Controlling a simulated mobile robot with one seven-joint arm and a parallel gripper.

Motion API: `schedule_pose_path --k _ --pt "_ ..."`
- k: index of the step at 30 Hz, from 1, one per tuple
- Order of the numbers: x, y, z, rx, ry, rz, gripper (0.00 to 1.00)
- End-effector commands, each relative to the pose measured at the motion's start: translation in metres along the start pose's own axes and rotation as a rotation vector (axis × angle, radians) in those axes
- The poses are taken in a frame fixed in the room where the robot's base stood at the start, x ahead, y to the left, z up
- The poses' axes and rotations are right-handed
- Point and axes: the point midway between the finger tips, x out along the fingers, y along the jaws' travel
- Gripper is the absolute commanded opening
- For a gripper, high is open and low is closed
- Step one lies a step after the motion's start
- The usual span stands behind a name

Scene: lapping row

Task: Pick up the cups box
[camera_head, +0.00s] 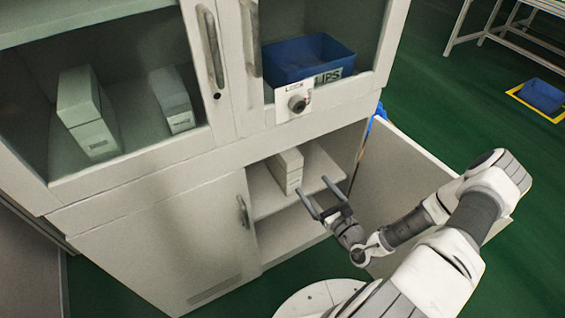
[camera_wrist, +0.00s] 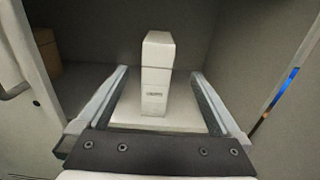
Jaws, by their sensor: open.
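A white box (camera_head: 287,170) stands upright on the shelf inside the open lower right compartment of the cabinet. In the wrist view the white box (camera_wrist: 156,75) stands upright in the middle with a small dark label low on its front; the label is too small to read. My gripper (camera_head: 318,196) is open and empty, in front of the compartment and slightly to the right of the box. In the wrist view my gripper (camera_wrist: 160,95) has its two fingers to the left and right of the box in the picture. I see no contact with it.
The lower left door (camera_head: 165,245) is shut. The shelf (camera_head: 265,195) has bare room around the box. A brown box (camera_wrist: 46,52) shows at the left in the wrist view. A blue bin (camera_head: 305,60) sits in the upper cabinet.

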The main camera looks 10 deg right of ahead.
Motion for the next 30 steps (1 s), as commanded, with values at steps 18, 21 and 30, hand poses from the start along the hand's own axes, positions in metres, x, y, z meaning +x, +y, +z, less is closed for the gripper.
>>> schedule_pose_path --k 18,21,30 --pt "0.112 0.000 -0.002 0.001 -0.002 -0.004 1.00" --pt "0.119 0.000 -0.001 0.002 0.000 -0.004 1.00" --pt "0.152 0.004 0.007 0.002 -0.002 -0.003 1.00"
